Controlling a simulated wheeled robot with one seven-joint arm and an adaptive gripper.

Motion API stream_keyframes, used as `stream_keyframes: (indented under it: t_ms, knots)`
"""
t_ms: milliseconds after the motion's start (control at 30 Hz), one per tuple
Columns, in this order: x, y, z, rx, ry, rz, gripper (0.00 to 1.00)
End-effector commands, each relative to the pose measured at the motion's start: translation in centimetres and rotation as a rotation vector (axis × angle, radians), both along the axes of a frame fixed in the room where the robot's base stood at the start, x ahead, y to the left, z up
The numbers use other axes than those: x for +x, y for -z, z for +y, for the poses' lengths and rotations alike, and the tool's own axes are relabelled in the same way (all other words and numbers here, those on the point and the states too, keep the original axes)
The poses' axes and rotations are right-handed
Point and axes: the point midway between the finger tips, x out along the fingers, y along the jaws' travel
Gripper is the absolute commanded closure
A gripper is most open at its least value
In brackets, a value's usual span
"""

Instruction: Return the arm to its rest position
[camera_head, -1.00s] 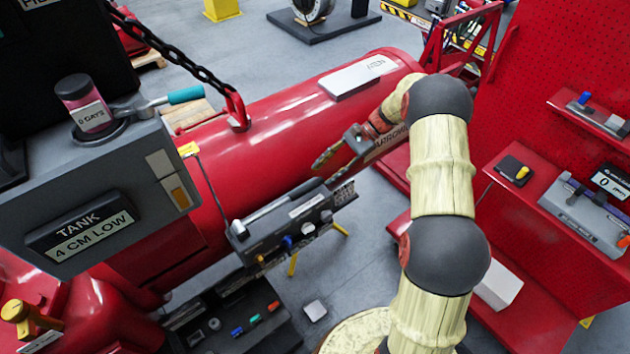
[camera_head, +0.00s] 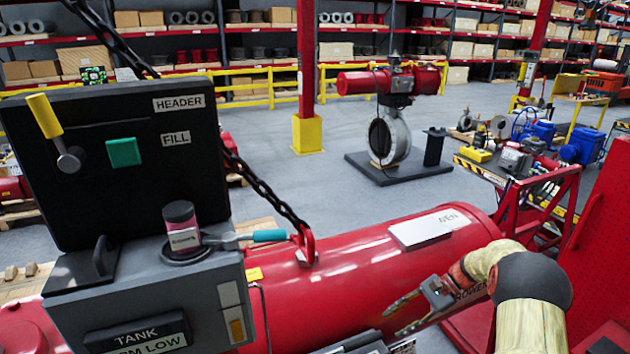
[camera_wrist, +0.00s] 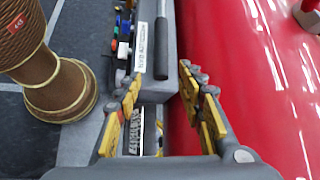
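My arm reaches in from the lower right of the head view, in front of the large red actuator cylinder (camera_head: 340,270). My gripper (camera_head: 396,318) points left beside the cylinder's near side, with its fingers apart. In the wrist view my gripper (camera_wrist: 166,92) shows two yellow-and-grey fingers spread wide with nothing between them. The red cylinder (camera_wrist: 250,70) lies just right of the fingers there. A grey tool tray (camera_wrist: 165,40) with a black-handled tool (camera_wrist: 161,45) lies beyond and between the fingertips.
A chain hooks to the cylinder. A red cart frame (camera_head: 540,210) and red pegboard (camera_head: 605,230) stand at right. Open floor lies behind.

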Motion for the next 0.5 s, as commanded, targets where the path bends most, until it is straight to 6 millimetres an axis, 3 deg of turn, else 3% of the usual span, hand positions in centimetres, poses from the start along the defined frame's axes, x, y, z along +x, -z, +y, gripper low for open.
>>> stream_keyframes:
  t_ms: [100,167,333,500]
  knots:
    - [-2.4,2.7,-0.2,-0.047,-0.039,0.015,0.61]
    - [-3.9,3.5,-0.5,-0.083,-0.069,0.014,0.61]
    - [-7.6,2.8,-0.7,-0.199,-0.169,-0.029,0.61]
    - [-10.7,0.9,-0.2,-0.313,-0.281,-0.095,0.61]
